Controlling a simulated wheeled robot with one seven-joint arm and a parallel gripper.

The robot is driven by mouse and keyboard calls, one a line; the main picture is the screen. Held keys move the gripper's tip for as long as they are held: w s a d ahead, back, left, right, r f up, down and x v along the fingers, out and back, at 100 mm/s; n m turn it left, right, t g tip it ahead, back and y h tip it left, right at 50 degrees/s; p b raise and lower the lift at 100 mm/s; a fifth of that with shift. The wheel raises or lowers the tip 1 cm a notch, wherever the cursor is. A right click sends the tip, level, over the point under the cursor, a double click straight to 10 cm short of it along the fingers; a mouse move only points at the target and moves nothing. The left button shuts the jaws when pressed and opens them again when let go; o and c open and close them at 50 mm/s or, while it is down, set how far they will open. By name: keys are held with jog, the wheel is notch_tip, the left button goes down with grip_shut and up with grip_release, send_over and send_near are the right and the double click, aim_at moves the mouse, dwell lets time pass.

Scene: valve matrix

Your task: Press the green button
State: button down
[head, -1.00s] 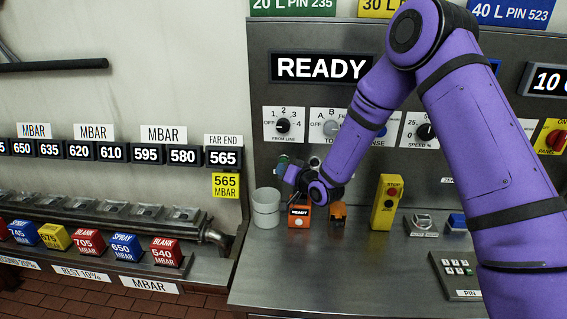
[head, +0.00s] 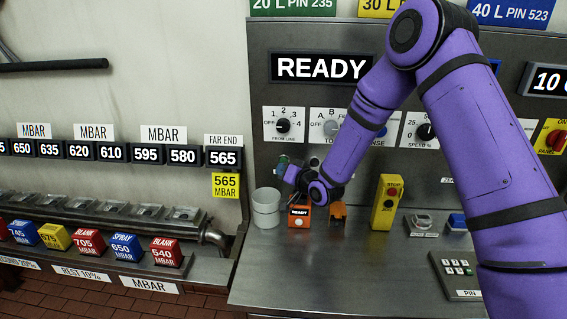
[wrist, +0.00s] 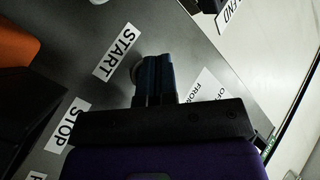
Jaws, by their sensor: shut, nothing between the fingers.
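My gripper (head: 289,171) is at the upright steel panel, left of the lower part of my purple arm. In the wrist view its blue fingers (wrist: 155,78) are shut together with nothing between them. They point at the panel beside the START label (wrist: 117,52). A grey round rim (wrist: 136,73) shows just left of the fingertips. The green face of the button is hidden in the wrist view. In the head view a small teal-green patch (head: 283,160) shows at the fingertips; I cannot tell if it is button or finger. Contact cannot be told.
A STOP label (wrist: 67,126) lies beside START on the panel.

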jog(key=shift+w, duration=0.15)
dwell(0.5)
jog(key=shift+w+d, duration=0.1)
jog(key=shift+w, duration=0.15)
jog(key=shift+w, duration=0.45)
dwell(1.0)
jog(key=shift+s, duration=0.85)
jog(key=shift+s+a, duration=0.2)
jog(key=shift+s, duration=0.6)
jog(key=shift+s+a, duration=0.15)
jog(key=shift+s, duration=0.7)
jog(key=shift+s+a, duration=0.2)
jog(key=shift+s, duration=0.6)
jog(key=shift+r, duration=0.1)
